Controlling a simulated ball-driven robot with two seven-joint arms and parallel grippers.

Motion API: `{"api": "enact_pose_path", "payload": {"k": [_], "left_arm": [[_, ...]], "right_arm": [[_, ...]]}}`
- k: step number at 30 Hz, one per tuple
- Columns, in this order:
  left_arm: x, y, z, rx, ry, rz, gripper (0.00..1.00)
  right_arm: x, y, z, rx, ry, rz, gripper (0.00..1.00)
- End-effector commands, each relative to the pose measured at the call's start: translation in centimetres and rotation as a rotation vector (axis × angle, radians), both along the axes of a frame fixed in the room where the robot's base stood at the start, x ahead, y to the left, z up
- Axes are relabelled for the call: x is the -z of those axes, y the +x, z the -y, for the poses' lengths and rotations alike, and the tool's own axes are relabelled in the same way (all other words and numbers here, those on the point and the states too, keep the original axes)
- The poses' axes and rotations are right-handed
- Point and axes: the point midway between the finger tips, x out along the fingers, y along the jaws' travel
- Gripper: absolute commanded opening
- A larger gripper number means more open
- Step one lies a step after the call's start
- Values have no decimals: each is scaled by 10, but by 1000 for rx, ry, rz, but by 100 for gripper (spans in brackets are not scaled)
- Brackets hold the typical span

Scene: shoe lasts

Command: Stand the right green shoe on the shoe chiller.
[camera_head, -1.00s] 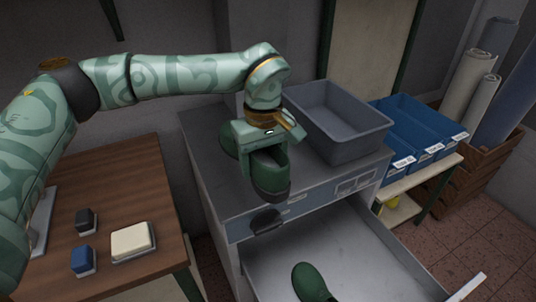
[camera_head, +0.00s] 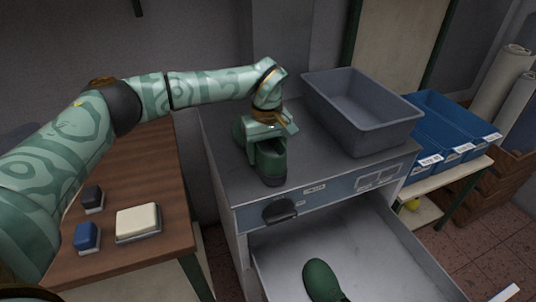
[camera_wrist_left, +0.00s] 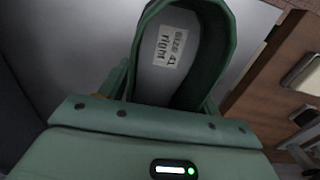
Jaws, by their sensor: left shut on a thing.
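My left gripper (camera_head: 264,140) is shut on a green shoe (camera_head: 271,163), and its insole label reads "right", size 41, in the left wrist view (camera_wrist_left: 172,50). The shoe is over the grey top of the shoe chiller (camera_head: 222,170), near its front edge, toe toward the front. It looks level; I cannot tell whether its sole touches the top. Another green shape (camera_head: 238,131), probably a shoe, is partly hidden behind the gripper on the chiller top. A further green shoe (camera_head: 321,280) lies in the open drawer (camera_head: 375,262). My right gripper is not in view.
A grey bin (camera_head: 365,125) stands on the chiller top to the right. A wooden table (camera_head: 120,180) at left holds a cream block (camera_head: 137,221), a blue block (camera_head: 87,237) and a dark block (camera_head: 92,197). Blue bins (camera_head: 440,150) sit on a rack at right.

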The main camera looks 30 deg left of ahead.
Motion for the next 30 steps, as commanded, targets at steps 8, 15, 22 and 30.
{"api": "enact_pose_path", "payload": {"k": [8, 15, 22, 30], "left_arm": [[3, 1, 0, 0, -1, 4, 28], [6, 0, 0, 0, -1, 2, 85], [6, 0, 0, 0, -1, 2, 85], [-37, 1, 0, -1, 0, 8, 85]], "right_arm": [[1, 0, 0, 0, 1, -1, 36], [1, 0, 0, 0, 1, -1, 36], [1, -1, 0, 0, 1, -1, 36], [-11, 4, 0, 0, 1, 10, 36]]}}
